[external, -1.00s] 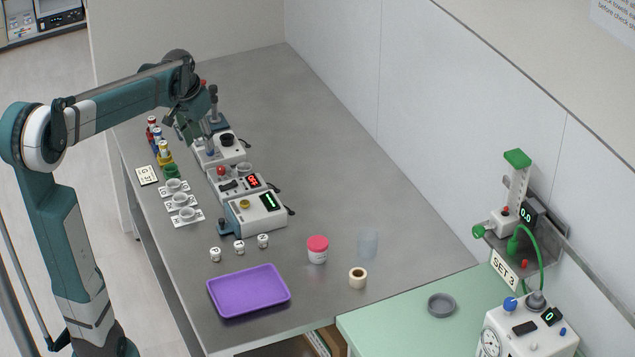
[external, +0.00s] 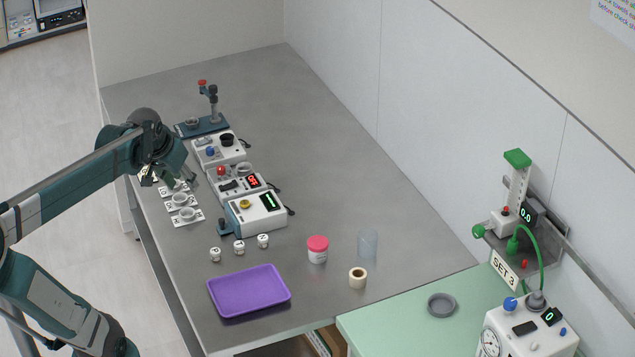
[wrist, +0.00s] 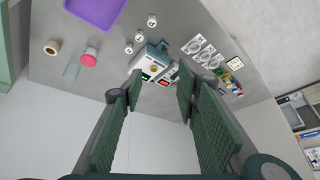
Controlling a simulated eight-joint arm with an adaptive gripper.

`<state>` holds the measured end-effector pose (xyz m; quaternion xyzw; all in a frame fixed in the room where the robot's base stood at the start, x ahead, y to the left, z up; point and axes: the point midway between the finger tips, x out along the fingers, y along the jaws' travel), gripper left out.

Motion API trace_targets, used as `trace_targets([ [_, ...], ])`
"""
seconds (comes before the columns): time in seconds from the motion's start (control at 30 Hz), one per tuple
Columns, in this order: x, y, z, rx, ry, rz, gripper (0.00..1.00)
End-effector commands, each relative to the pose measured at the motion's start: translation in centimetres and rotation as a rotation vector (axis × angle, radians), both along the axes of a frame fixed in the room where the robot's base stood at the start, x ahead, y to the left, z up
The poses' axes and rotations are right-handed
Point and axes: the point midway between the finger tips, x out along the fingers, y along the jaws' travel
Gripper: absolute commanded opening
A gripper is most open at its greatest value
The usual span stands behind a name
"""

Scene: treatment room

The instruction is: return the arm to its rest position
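My gripper (external: 190,182) hangs above the left edge of the grey table, over the row of small white trays with cups (external: 183,215). In the wrist view my gripper (wrist: 155,90) shows two dark green fingers spread wide apart, with nothing between them but the distant table and white devices. My arm comes in from the lower left, bent, and hides part of the table's left edge and the bottles there in the external view.
White devices (external: 258,213) and a dark blue stand (external: 203,125) line the table. A purple tray (external: 250,308), red-lidded jar (external: 318,250), clear cup (external: 368,243) and tape roll (external: 357,278) are in front. The table's middle and far right are clear.

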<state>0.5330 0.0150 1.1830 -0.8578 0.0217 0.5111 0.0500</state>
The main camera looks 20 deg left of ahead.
Motion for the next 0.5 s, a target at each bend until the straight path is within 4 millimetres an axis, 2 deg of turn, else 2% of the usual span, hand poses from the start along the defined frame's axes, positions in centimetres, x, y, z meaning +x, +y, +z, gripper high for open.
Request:
trace_targets([
  [0.1, -2.1, -0.3, -0.8, -0.011, -0.023, 0.015, 0.32],
  [0.5, -7.7, -1.2, -3.7, -0.052, -0.096, 0.065, 0.32],
])
